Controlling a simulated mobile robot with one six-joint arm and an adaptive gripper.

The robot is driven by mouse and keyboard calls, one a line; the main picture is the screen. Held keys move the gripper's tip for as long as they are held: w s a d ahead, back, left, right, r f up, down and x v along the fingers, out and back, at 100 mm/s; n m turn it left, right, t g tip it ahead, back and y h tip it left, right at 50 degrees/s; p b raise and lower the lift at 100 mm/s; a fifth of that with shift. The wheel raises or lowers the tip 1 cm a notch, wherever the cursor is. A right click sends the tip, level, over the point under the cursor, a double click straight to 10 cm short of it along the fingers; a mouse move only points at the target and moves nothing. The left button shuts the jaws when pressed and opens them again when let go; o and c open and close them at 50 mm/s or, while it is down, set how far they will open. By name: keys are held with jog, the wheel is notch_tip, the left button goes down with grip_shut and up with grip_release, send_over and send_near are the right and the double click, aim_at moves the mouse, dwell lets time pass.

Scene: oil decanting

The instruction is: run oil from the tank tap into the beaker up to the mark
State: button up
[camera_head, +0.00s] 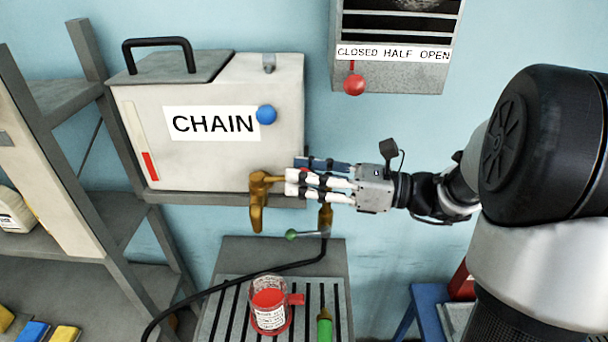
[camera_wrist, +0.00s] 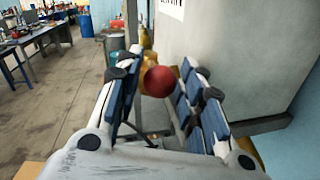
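The grey tank (camera_head: 280,110) is labelled CHAIN and has a brass tap (camera_head: 257,205) at its lower front.
A second brass fitting (camera_head: 326,216) with a green-knobbed lever (camera_head: 291,235) sits behind and below my gripper. A black hose (camera_head: 225,283) crosses the grate. A green-bodied object (camera_head: 324,327) stands right of the beaker. A wall unit (camera_head: 400,75) reads CLOSED HALF OPEN. Shelves (camera_head: 85,95) stand left.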

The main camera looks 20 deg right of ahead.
jog(key=shift+a, duration=0.2)
grip_shut()
dwell(0.4)
